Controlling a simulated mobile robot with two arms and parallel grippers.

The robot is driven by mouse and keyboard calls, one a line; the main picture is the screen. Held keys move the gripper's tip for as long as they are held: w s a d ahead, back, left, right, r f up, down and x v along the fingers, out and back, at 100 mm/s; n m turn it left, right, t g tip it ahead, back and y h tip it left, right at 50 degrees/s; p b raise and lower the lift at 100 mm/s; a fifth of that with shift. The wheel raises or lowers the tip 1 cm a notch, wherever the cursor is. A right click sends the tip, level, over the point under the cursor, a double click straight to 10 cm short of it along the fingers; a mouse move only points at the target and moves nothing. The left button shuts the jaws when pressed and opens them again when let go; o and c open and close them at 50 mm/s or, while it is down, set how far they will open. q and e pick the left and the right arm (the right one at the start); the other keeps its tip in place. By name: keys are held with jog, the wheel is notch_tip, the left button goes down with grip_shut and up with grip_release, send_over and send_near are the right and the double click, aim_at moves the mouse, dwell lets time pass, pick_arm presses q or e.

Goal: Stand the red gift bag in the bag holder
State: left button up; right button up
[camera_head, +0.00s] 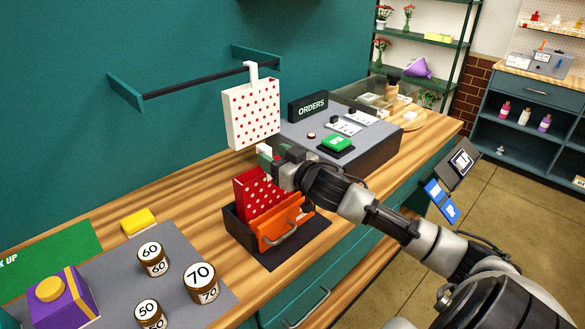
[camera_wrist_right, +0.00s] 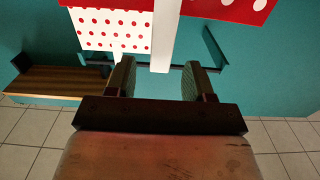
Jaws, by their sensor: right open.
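The red gift bag (camera_head: 250,192) with white dots stands upright in a dark open-topped bag holder (camera_head: 234,229) on the counter, beside an orange piece with a grey handle (camera_head: 283,230). In the right wrist view, part of the red bag (camera_wrist_right: 230,10) shows along the top edge, with its white handle strip (camera_wrist_right: 165,38) reaching down between my fingers. My right gripper (camera_head: 268,160) is open just above the bag; its two fingers in the wrist view (camera_wrist_right: 157,80) are apart, with gaps on both sides of the strip. My left gripper is not in view.
A white bag with red dots (camera_head: 252,113) hangs from the wall rail (camera_head: 200,82). Right behind is a grey order console (camera_head: 375,140) with a green button. Several brown weights (camera_head: 200,282), a purple gift box (camera_head: 55,295) and a yellow block (camera_head: 138,220) stand at left.

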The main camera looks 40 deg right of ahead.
jog(key=s+b, duration=0.2)
jog(key=s, duration=0.7)
jog(key=shift+s+d, duration=0.25)
jog(key=shift+d, duration=0.1)
